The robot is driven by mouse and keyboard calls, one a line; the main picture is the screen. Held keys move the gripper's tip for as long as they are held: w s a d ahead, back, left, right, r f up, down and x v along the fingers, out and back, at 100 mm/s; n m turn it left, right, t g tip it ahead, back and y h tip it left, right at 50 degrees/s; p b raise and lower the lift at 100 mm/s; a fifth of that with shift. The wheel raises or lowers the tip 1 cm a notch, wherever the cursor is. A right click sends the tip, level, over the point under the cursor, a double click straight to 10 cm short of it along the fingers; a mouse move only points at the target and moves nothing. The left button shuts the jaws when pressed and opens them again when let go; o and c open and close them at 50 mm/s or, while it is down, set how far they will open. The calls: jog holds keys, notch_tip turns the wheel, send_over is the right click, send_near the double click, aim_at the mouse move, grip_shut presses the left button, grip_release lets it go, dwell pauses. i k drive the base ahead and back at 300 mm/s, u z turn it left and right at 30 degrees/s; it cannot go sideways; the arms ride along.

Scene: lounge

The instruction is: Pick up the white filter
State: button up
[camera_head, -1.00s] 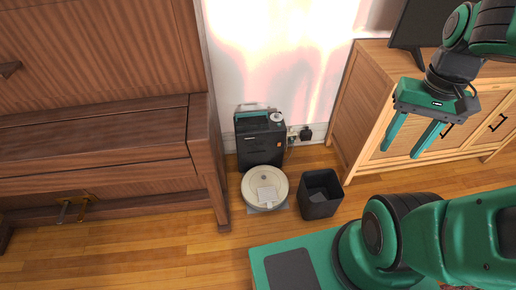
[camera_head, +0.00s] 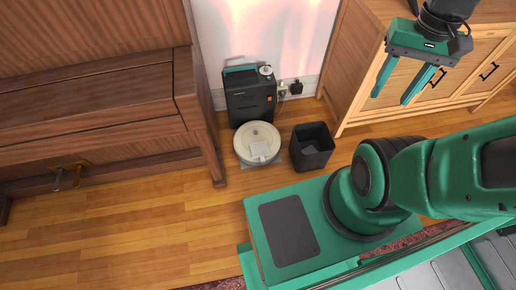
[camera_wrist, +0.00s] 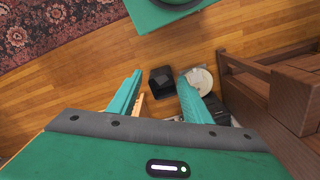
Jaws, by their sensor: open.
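A small pale square piece (camera_head: 260,150), which looks like the white filter, lies on top of the round cream robot vacuum (camera_head: 246,138) on the floor. In the wrist view the robot vacuum (camera_wrist: 206,78) is partly covered by the right finger. The square is hard to make out there. My gripper (camera_head: 390,99) is open with nothing between its fingers. It hangs in front of the wooden cabinet, high above the floor and well to the right of the vacuum. In the wrist view my gripper (camera_wrist: 160,75) points down toward the floor.
A black box-shaped unit (camera_head: 250,103) with a small round white item (camera_head: 265,70) on top stands behind the vacuum. A black open bin (camera_head: 311,148) stands right of it. A brown wooden piano (camera_head: 100,85) is left, the cabinet (camera_head: 440,80) right.

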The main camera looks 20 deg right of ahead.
aim_at(260, 150)
jog(key=k, duration=1.2)
jog(key=u, duration=0.25)
jog(key=i, duration=1.6)
jog(key=z, duration=0.4)
